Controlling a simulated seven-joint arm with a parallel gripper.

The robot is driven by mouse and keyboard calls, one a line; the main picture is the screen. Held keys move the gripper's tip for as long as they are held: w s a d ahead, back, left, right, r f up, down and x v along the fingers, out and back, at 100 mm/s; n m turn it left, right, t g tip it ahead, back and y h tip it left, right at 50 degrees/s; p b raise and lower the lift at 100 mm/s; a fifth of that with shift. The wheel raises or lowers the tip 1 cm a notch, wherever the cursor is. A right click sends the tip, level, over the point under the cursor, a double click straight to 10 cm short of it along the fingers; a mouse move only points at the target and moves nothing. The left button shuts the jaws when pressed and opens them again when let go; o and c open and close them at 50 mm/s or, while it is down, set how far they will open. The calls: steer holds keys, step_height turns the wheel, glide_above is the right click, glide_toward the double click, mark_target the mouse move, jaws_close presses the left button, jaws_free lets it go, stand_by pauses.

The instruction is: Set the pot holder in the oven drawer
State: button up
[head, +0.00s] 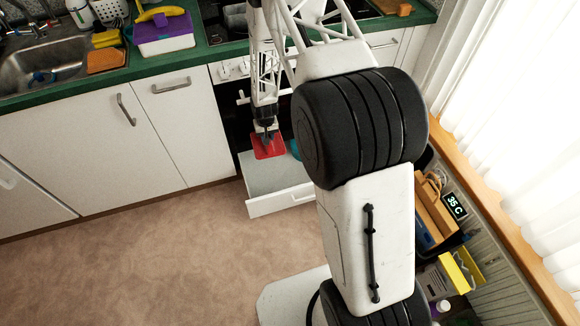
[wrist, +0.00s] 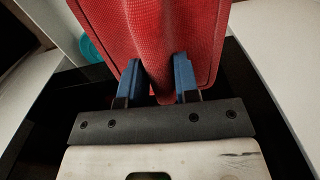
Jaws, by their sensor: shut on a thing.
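A red pot holder (head: 269,146) hangs from my gripper (head: 266,131) above the open oven drawer. In the wrist view the red pot holder (wrist: 172,40) fills the top middle, its fabric bunched between the two blue fingertips of my gripper (wrist: 158,82). The gripper is shut on it. The white oven drawer (head: 285,202) is pulled out below the oven, its front to the lower right of the pot holder. I cannot tell how high the pot holder is above the drawer floor.
A teal round thing (head: 294,149) is beside the pot holder, partly hidden by my arm; it also shows in the wrist view (wrist: 92,48). White cabinets (head: 176,130) stand left of the drawer. A purple and white box (head: 163,36) is on the green counter. The brown floor (head: 150,260) is clear.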

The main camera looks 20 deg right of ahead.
step_height(320, 180, down, 24)
steer(key=s+m, duration=0.1)
steer(key=m, duration=0.3)
steer(key=shift+s+f, duration=0.2)
steer(key=shift+s, duration=0.2)
steer(key=shift+d, duration=0.1)
steer(key=shift+f, duration=0.15)
glide_toward(273, 186)
steer(key=shift+s+f, duration=0.1)
stand_by(0.7)
steer(key=shift+f, duration=0.15)
steer(key=shift+f, duration=1.9)
steer(key=shift+f, duration=0.2)
steer(key=o, duration=0.9)
steer(key=shift+r, duration=0.15)
